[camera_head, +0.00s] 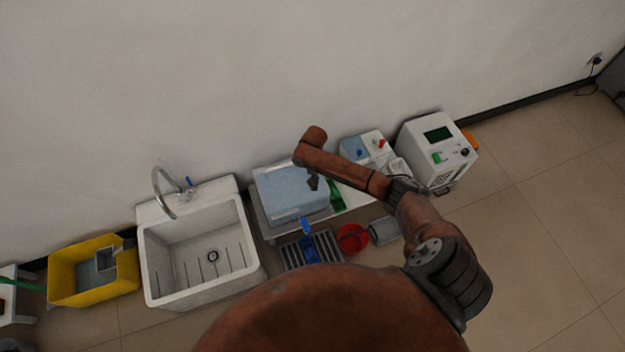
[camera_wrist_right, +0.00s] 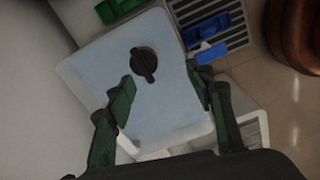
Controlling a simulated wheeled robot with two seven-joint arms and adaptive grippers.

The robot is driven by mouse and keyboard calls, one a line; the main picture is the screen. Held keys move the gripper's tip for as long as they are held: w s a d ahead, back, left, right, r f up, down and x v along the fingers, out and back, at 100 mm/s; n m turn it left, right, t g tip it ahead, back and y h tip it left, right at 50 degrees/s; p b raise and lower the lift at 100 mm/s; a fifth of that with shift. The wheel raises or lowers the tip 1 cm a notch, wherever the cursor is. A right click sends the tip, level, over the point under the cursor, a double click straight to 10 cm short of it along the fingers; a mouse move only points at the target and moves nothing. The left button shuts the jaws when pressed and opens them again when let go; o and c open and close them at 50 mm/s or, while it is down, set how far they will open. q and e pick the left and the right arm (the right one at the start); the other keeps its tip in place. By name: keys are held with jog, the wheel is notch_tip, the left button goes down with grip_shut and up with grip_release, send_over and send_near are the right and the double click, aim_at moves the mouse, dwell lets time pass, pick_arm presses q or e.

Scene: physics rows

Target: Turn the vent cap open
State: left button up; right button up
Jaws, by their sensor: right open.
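The vent cap (camera_wrist_right: 144,63) is a round black knob with a raised bar across it, on the top face of a pale blue-grey container (camera_wrist_right: 85,75). In the head view the container (camera_head: 280,190) lies beside the sink, and a small dark shape on it (camera_head: 312,182) looks like the cap. My right gripper (camera_wrist_right: 160,77) is open and empty over the container, its fingers spread below the cap in the wrist picture; I see no contact with the cap. In the head view the gripper is hidden by my arm. My left gripper is not in view.
A white sink (camera_head: 205,245) with a curved tap and a yellow bin (camera_head: 92,272) are at left. A striped tray with blue items (camera_head: 310,249), a red bucket (camera_head: 352,239) and a green item (camera_head: 337,196) are close to the container. White machines (camera_head: 437,148) stand at right by the wall.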

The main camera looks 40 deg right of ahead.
jog(key=shift+w+d+r, duration=0.75)
jog(key=shift+w, duration=0.15)
notch_tip(320, 180, down, 7)
jog(key=b, duration=0.3)
jog(key=shift+r, duration=0.1)
jog(key=shift+f, duration=0.25)
jog(key=shift+w, duration=0.1)
jog(key=c, duration=1.1)
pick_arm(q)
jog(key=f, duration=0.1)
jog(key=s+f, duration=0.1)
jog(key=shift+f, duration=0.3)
pick_arm(e)
jog(key=shift+c, duration=0.3)
